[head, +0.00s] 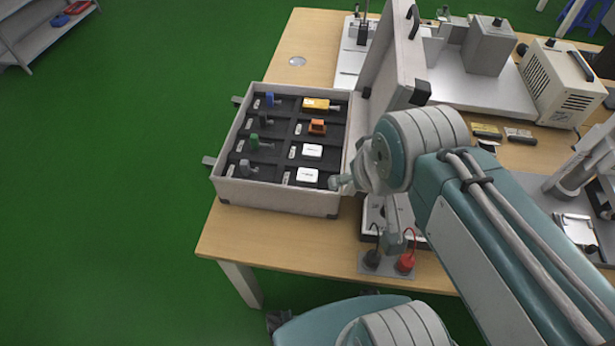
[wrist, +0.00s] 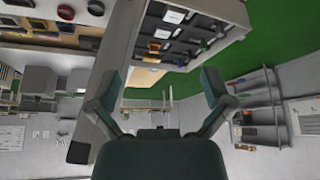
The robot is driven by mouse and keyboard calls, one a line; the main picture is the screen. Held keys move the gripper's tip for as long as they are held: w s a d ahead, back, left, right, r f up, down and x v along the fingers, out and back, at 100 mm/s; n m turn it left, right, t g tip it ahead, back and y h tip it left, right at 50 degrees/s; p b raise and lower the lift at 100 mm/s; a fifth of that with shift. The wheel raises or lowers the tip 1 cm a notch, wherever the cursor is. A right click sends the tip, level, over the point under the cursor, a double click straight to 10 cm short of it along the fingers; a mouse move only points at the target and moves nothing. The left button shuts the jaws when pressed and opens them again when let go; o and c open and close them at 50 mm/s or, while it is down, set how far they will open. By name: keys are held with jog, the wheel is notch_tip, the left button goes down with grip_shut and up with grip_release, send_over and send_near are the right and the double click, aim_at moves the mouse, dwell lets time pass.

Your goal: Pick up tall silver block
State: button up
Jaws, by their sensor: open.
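My gripper (head: 343,182) is by the front right corner of the open case, far to the left and front of that block. In the wrist view my gripper (wrist: 160,84) has its two fingers spread apart with nothing between them. My arm hides part of the table in the head view.
An open case (head: 275,199) holds small coloured parts, its raised lid (head: 396,55) standing between my gripper and the block. A beige power unit (head: 560,85) is right of the block. Black and red plugs (head: 404,262) sit at the table's front.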

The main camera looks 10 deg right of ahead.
jog(key=shift+w, duration=0.1)
dwell(0.3)
jog(key=m+g, duration=0.4)
jog(key=g, duration=0.2)
send_over(307, 174)
notch_tip(307, 174, down, 13)
jog(key=shift+w+a+f+m, duration=0.2)
jog(key=shift+f+m, duration=0.1)
jog(key=shift+f, duration=0.4)
jog(key=f, duration=1)
jog(key=shift+s+d, duration=0.15)
jog(key=shift+s, duration=0.05)
jog(key=c, duration=1.2)
